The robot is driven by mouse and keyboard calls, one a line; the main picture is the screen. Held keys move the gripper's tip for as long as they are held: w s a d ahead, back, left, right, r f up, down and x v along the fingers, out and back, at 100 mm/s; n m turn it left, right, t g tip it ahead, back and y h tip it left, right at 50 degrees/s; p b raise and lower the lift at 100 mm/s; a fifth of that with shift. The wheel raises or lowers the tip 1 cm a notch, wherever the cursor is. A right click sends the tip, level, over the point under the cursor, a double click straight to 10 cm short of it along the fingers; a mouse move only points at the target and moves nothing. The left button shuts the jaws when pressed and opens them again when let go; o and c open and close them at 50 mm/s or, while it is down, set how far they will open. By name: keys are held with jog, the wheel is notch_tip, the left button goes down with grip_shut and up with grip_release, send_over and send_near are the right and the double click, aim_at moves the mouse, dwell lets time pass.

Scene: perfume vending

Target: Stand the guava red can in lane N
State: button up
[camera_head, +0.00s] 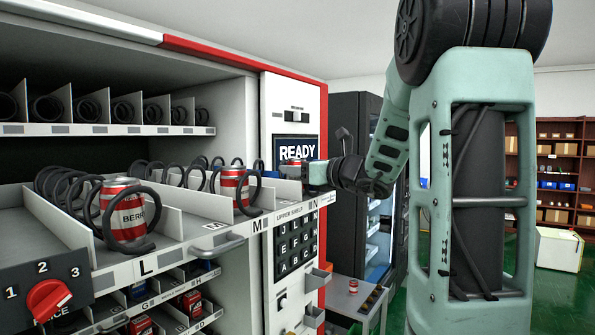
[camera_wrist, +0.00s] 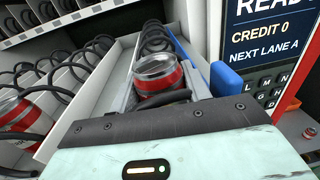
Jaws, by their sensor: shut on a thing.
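The red can with a silver top (camera_wrist: 158,72) is between the grey fingers of my gripper (camera_wrist: 160,88) in the wrist view. It looks roughly upright at the front of a lane, with a black coil behind it and a dark curved piece across its near side. Its flavour name cannot be read. In the head view my gripper (camera_head: 312,174) is at the front of lane N, marked by the N label (camera_head: 314,203); the red can (camera_head: 292,163) shows only partly there. Whether its base touches the lane floor is hidden.
A red BERRY can (camera_head: 125,215) stands in the lane L coil, and another red can (camera_head: 234,188) in lane M. A blue piece (camera_wrist: 226,78) and the keypad panel (camera_wrist: 268,50) are close right of my gripper.

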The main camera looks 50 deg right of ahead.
jog(key=o, duration=0.8)
jog(key=shift+r+p, duration=0.85)
jog(key=shift+p, duration=0.3)
jog(key=s+b, duration=0.2)
jog(key=s, duration=0.2)
jog(key=s+b, duration=0.3)
jog(key=s, duration=0.1)
jog(key=s+b, duration=0.2)
jog(key=s, duration=0.2)
jog(key=shift+f, duration=0.25)
